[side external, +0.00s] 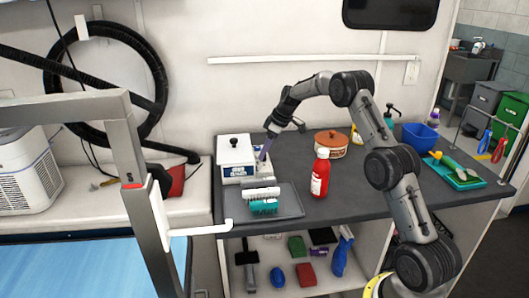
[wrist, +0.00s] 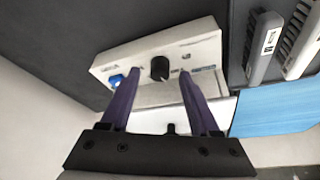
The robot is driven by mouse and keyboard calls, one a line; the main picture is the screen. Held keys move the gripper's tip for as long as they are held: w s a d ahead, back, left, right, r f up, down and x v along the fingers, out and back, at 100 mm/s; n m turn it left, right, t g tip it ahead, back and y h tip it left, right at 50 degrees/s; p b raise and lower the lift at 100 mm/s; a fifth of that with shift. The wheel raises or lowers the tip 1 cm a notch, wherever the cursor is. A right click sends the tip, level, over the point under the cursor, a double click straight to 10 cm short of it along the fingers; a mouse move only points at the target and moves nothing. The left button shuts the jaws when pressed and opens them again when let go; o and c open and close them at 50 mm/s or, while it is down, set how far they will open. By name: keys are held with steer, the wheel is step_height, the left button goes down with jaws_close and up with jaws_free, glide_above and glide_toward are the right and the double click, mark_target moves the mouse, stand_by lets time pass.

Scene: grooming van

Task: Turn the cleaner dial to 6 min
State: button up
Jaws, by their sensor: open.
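The cleaner (side external: 236,156) is a white box with a black lid knob, standing at the left end of the dark counter. Its front panel shows in the wrist view (wrist: 207,50), with a black round dial (wrist: 160,68) and a blue part (wrist: 117,81) to the left of it. The minute marks are too small to read, so the dial's setting cannot be told. My gripper (wrist: 158,78) is open, with its two purple fingers apart on either side of the dial. I cannot tell whether they touch the panel. In the side view my gripper (side external: 265,154) is at the cleaner's right side.
A grey tray (side external: 290,203) with brushes lies in front of the cleaner. A red bottle (side external: 320,174) and an orange-brown lidded pot (side external: 331,144) stand to the right. A blue tub (side external: 420,137) and a teal tray (side external: 458,174) are farther right.

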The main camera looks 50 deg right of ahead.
steer(key=shift+w+f, duration=0.25)
steer(key=shift+f, duration=0.25)
jaws_close()
